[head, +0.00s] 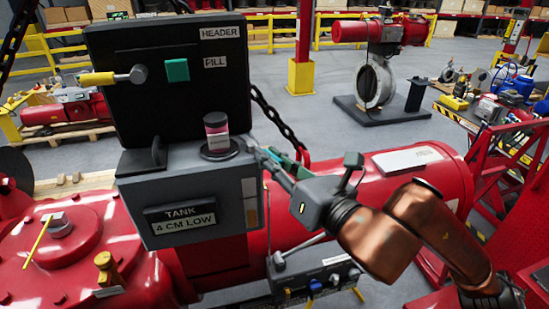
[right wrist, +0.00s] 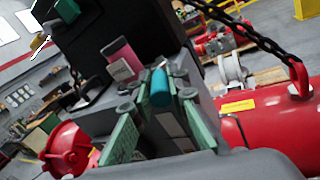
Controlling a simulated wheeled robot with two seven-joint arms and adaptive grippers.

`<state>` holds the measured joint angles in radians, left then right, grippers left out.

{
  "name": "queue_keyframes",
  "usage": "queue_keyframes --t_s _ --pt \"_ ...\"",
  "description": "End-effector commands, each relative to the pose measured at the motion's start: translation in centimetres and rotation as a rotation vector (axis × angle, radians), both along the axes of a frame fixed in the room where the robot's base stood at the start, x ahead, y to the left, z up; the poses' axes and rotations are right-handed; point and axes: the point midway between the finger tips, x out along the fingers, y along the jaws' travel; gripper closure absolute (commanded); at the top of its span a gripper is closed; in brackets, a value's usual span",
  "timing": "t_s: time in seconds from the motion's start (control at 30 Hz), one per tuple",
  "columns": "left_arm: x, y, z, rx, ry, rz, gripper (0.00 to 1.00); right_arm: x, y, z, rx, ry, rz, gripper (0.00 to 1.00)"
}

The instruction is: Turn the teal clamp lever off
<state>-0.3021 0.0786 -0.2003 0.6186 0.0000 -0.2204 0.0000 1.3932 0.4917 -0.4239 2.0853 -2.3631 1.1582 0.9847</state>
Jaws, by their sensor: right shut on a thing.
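The teal clamp lever (right wrist: 160,88) shows in the right wrist view as a short teal cylinder at the side of the grey box (head: 205,185). My right gripper (right wrist: 157,100), with green finger pads, is shut on it, one finger on each side. In the head view the right gripper (head: 275,160) reaches in from the right to the upper right edge of the grey box. The lever is hard to make out there behind the fingers. My left gripper is not in view.
A pink-labelled container (head: 216,135) stands on the box top, close left of the right gripper. A black panel (head: 170,75) with a teal square and a yellow-handled lever rises behind. A dark chain (head: 275,120) and a red cylinder (head: 350,200) lie right of the box.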

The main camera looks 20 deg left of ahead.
Motion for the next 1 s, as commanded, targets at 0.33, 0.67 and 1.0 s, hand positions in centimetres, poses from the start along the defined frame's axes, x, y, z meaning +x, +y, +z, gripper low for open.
queue_keyframes --t_s 0.33,0.67,1.0 --pt "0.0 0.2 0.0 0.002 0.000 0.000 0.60 0.0 0.0 -0.1 -0.001 0.001 0.000 0.67" --pt "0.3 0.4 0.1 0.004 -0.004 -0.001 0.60 -0.3 -0.5 0.0 0.001 0.000 -0.001 0.67" --pt "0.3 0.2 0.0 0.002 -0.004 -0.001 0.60 -3.9 -5.6 0.0 0.001 -0.002 -0.001 0.67"
